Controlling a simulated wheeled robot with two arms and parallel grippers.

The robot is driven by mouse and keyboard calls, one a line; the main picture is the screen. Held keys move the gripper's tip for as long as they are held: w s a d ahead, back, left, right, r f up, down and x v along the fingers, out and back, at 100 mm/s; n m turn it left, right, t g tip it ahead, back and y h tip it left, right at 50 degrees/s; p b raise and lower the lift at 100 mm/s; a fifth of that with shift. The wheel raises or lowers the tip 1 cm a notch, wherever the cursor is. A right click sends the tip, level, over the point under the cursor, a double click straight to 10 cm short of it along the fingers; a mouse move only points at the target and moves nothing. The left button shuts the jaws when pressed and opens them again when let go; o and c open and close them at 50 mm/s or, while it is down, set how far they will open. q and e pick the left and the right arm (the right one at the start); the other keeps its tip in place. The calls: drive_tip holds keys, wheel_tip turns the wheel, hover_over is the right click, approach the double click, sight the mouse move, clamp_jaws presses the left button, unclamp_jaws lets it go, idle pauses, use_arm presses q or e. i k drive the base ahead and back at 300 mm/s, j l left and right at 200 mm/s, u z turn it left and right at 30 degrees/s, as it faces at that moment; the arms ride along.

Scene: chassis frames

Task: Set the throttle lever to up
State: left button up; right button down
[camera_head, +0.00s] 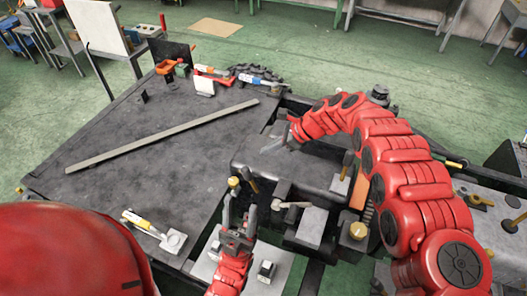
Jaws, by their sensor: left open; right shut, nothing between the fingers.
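Several small levers stand on the dark chassis block (270,170). Another is a brown-knobbed lever (346,165) on a light plate to the right. A pale lever (290,205) lies roughly level between them. I cannot tell by sight which one is the throttle lever. My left gripper (240,212) is open, low in the middle, its fingers pointing away towards the block's front edge. My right gripper (291,144) is shut and empty above the block's top, its tips small in the picture.
A flat dark deck (140,140) with a long grey bar (165,135) fills the left. Hand tools and an orange tray (166,66) sit at its far edge. A yellow-handled tool (140,222) lies near its front edge. My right arm covers parts on the right.

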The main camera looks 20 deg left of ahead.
sight(277, 205)
drive_tip(key=k, duration=1.5)
